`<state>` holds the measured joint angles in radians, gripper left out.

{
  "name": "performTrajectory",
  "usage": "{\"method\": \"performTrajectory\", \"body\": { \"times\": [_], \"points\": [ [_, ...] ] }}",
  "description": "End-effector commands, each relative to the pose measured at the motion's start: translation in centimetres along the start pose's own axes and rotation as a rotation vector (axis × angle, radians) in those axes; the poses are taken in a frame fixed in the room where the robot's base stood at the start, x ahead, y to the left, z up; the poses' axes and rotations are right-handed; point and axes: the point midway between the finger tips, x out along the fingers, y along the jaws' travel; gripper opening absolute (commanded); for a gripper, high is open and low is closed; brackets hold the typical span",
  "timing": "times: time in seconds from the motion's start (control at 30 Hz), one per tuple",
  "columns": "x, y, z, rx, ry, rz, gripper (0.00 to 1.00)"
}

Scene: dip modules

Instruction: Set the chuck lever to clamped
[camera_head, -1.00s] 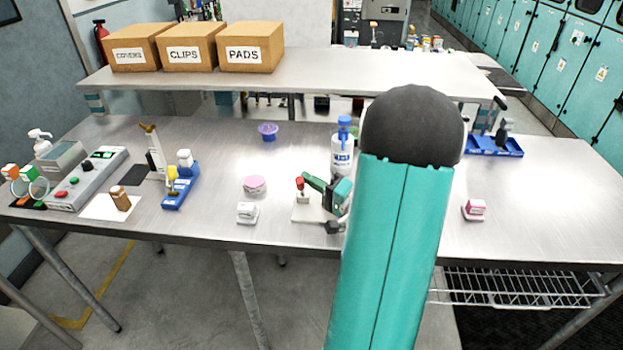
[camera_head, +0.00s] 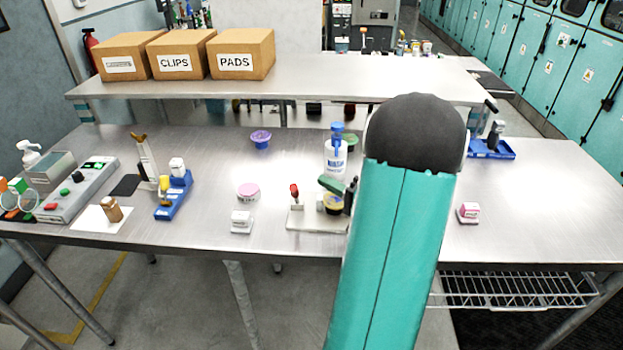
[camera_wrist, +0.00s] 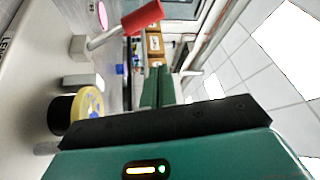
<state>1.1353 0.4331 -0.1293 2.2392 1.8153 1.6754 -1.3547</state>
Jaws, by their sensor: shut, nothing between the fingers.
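The chuck lever (camera_head: 294,192) has a red knob and stands roughly upright at the left end of a pale plate (camera_head: 304,223) on the steel bench. In the wrist view its red knob (camera_wrist: 142,17) tops a thin metal rod rising from a white block. Beside it on the plate is a black, round chuck with a yellow top (camera_head: 333,204), partly hidden. My green gripper (camera_head: 325,184) is shut and empty, just right of the knob and above the chuck, apart from the lever. In the wrist view its fingers (camera_wrist: 156,72) lie together. No clamped marking is readable.
A white and blue bottle (camera_head: 337,158) stands behind my gripper. A pink-lidded tub (camera_head: 248,192) and a small white block (camera_head: 241,222) sit to the left. A pink-topped block (camera_head: 469,213) is on the right. My arm hides part of the bench.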

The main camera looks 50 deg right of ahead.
Motion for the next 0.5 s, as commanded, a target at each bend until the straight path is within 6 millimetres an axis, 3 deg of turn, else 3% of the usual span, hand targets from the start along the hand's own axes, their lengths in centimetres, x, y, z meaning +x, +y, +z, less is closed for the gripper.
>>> {"method": "performTrajectory", "body": {
  "times": [0.2, 0.5],
  "points": [
    [-3.8, 0.4, 0.0, 0.002, 0.001, 0.0, 0.0],
    [-4.9, 0.5, 0.0, 0.001, -0.001, -0.001, 0.0]
  ]
}}
